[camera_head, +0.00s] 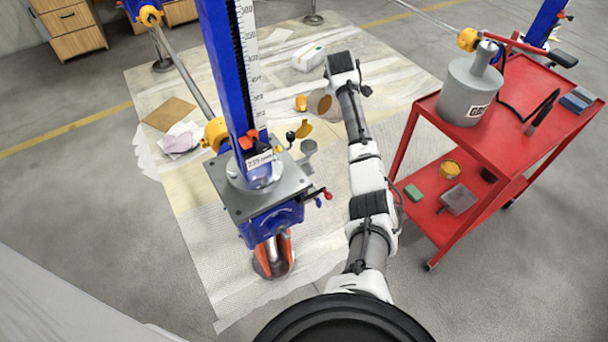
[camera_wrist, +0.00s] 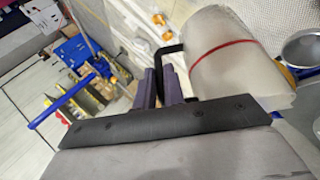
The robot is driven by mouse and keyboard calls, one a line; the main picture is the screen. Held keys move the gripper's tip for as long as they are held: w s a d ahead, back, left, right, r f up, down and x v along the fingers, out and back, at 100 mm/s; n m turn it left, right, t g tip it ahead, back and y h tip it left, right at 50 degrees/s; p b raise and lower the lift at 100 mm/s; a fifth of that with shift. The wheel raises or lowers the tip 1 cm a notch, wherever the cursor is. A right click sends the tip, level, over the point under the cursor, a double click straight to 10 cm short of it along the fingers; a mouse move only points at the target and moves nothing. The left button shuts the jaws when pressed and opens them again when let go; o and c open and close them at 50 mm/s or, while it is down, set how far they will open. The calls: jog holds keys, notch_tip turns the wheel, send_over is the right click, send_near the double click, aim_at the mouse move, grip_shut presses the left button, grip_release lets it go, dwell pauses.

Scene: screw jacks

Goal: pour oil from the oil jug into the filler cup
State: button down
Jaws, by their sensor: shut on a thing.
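My gripper (camera_wrist: 162,88) is shut on the dark handle (camera_wrist: 166,52) of the oil jug (camera_wrist: 218,52). The jug is a pale translucent cylinder with a red band, and it lies slantwise in the wrist view, right of the fingers. I cannot tell its oil level. A grey round cup also shows at the wrist view's right edge (camera_wrist: 304,48), apart from the jug's visible side.
The blue jack's column (camera_head: 222,60) with its scale stands left of my arm. A red cart (camera_head: 420,215) at the right carries a grey can (camera_head: 468,92) and tools.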

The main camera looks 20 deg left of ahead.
jog(key=shift+w+d+f+g+p, duration=0.1)
jog(key=shift+w+f+g+p, duration=0.25)
jog(key=shift+f+g, duration=0.1)
jog(key=shift+w+d+f+m+g+y+b, duration=0.15)
jog(key=shift+f+g+b, duration=0.15)
jog(key=shift+f, duration=0.2)
jog(key=shift+w+a+f+m+g+y+b, duration=0.1)
jog(key=shift+f+m+g+y+b, duration=0.05)
jog(key=shift+f+g, duration=0.3)
jog(key=shift+w+d+f+g+y+b, duration=0.15)
jog(key=shift+f+g+b, duration=0.15)
jog(key=shift+f+b, duration=0.3)
jog(key=shift+w+f+g+y+b, duration=0.15)
jog(key=shift+f+g+b, duration=0.2)
jog(key=shift+b, duration=0.35)
